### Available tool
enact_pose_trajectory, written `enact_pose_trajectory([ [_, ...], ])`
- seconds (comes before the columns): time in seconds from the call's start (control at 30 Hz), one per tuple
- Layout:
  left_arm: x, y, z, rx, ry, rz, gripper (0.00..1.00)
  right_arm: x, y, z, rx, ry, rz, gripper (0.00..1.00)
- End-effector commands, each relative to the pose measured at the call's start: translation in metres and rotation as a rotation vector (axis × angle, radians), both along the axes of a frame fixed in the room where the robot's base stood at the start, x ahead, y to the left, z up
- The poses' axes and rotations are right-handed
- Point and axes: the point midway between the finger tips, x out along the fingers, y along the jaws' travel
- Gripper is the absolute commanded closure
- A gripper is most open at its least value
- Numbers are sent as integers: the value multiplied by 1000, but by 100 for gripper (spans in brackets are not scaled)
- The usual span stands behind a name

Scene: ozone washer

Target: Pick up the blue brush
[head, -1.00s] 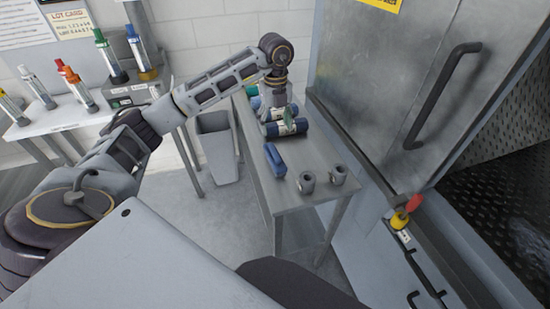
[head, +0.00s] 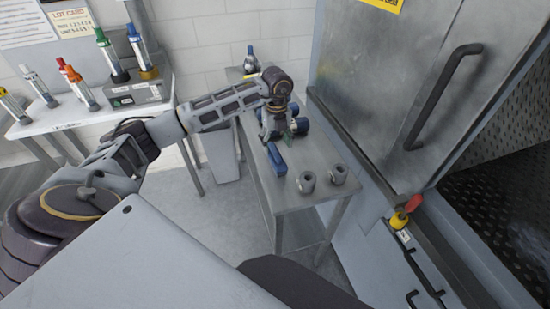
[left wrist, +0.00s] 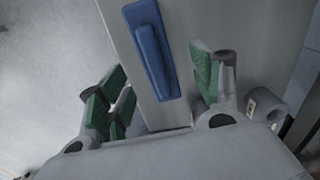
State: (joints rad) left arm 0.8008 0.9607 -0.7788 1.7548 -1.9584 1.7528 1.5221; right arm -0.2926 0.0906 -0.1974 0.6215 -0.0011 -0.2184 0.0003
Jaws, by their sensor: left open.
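The blue brush (head: 277,158) lies on the narrow grey table (head: 262,185), near its left edge. My left gripper (head: 280,138) is just behind the brush in the head view, pointing down, open and empty. In the left wrist view the brush (left wrist: 152,50) lies lengthwise ahead of the gap between the green-padded fingers (left wrist: 162,85), with one finger to each side. The fingers do not appear to touch it. My right gripper is not in view.
Blue rolls (head: 299,125) lie behind my left gripper, partly hidden. A dark bottle (head: 251,60) stands at the far end. A grey bin (head: 221,157) is left of the table; a metal door (head: 395,90) is right.

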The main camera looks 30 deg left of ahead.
Motion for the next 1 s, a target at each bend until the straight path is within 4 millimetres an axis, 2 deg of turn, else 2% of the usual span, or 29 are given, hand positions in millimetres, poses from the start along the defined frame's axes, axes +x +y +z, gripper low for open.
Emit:
enact_pose_trajectory([
  [0.47, -1, 0, -5, 1, 2, 0, 35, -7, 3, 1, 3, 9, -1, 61],
  [1.0, -5, 1, -52, 1, 1, -1, 35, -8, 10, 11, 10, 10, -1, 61],
])
